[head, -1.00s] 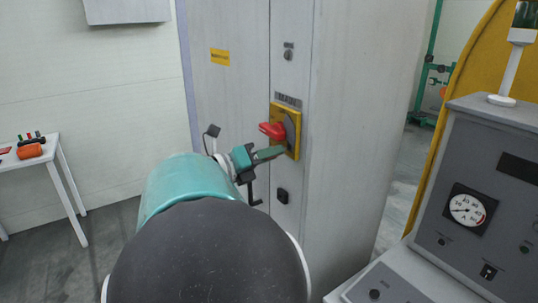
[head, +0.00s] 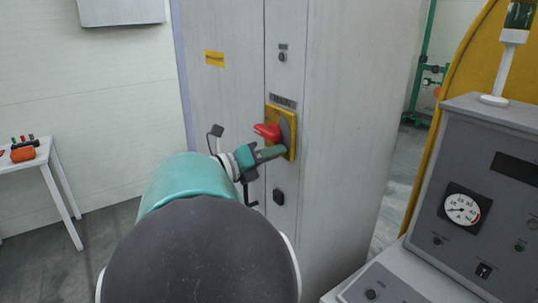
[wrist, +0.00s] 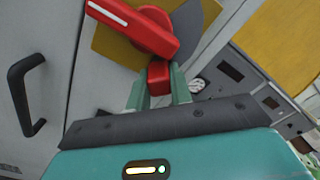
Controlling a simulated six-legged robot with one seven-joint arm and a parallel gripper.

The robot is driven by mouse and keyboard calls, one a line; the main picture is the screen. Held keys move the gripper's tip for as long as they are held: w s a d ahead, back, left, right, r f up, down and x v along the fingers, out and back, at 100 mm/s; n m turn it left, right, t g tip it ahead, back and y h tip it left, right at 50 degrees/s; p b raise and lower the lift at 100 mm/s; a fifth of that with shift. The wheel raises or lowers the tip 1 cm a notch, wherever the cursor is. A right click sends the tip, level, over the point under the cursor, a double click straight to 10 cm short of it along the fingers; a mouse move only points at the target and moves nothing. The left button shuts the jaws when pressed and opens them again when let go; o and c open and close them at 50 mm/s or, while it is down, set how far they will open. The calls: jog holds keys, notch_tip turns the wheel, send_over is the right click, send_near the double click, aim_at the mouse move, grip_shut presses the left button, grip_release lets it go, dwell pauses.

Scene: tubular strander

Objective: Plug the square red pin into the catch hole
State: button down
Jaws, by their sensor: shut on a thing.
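The square red pin (wrist: 159,76) is between the two green fingers of my gripper (wrist: 158,88) in the wrist view, just below the red switch handle (wrist: 134,27). My gripper is shut on it. In the head view my gripper (head: 274,152) is at the lower edge of the yellow switch plate (head: 269,113), below the red handle (head: 267,131), and the pin cannot be made out. The catch hole is not visible; I cannot tell whether the pin's far end is in it.
The grey cabinet (head: 340,170) stands directly ahead, with a black door handle (wrist: 27,95). A grey control console (head: 480,150) is at the right. A white table (head: 42,163) with an orange item (head: 23,153) is at the left.

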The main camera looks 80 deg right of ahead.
jog(key=c, duration=1.2)
grip_release()
jog(key=shift+o, duration=0.2)
jog(key=v, duration=1.3)
jog(key=shift+w+a, duration=0.25)
jog(key=shift+w, duration=0.05)
jog(key=w+a+f+m+t+y, duration=0.3)
jog(key=a+f+m+t, duration=0.25)
jog(key=a, duration=0.35)
jog(key=w+a+f+m+t+y, duration=0.45)
jog(key=a+f+t, duration=0.2)
jog(key=a, duration=0.35)
jog(key=w+a+m+t+y, duration=0.1)
jog(key=a+m+t+y, duration=0.1)
jog(key=a, duration=0.7)
jog(key=w+a+f+m+t+y, duration=0.1)
jog(key=w+a+m+t+y, duration=0.1)
jog(key=a+m, duration=0.4)
jog(key=a+t+y, duration=0.1)
jog(key=a+y, duration=0.1)
jog(key=a, duration=0.1)
jog(key=shift+a+f+m, duration=0.3)
jog(key=shift+f+m, duration=0.05)
jog(key=shift+m, duration=0.05)
